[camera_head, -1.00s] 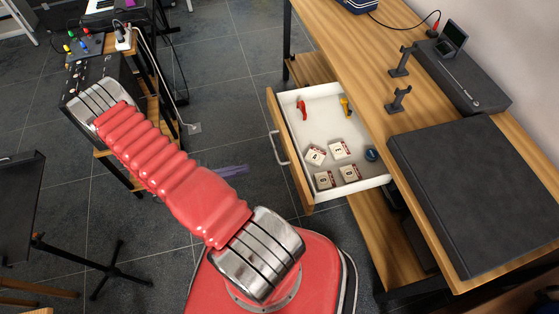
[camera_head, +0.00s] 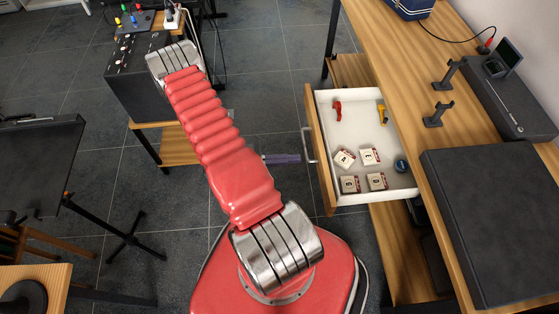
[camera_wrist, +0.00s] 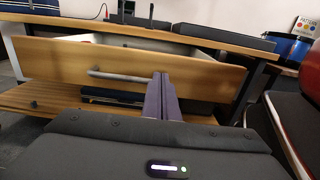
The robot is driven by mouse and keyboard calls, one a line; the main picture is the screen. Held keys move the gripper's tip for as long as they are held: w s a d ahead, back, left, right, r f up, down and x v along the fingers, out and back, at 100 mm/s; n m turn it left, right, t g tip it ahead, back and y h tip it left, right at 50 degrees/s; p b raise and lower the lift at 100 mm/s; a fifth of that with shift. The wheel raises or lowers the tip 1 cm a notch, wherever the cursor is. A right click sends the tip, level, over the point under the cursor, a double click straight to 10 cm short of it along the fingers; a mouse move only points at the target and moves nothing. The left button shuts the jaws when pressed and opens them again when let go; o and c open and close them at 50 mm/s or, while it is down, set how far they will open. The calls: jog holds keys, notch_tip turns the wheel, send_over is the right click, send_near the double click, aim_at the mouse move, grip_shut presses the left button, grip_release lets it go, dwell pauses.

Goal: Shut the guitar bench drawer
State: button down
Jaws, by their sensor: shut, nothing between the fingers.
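The guitar bench drawer (camera_head: 344,135) is pulled out from under the wooden bench top, its white inside showing in the head view. Its wooden front (camera_head: 323,165) has a silver bar handle (camera_head: 306,142). In the wrist view the drawer front (camera_wrist: 60,62) faces me, with the handle (camera_wrist: 115,76) across its middle. My gripper (camera_head: 298,158) is shut and empty, its purple fingers pointing at the front near the handle's near end. In the wrist view the fingertips (camera_wrist: 161,78) overlap the handle's right end. I cannot tell whether they touch.
The drawer holds several small labelled boxes (camera_head: 370,157), a red item (camera_head: 337,110), a yellow item (camera_head: 382,113) and a dark blue round item (camera_head: 401,165). A dark case (camera_head: 490,215) and two stands (camera_head: 437,113) sit on the bench (camera_head: 395,60).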

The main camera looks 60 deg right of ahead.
aim_at(319, 157)
jog(key=shift+x, duration=3)
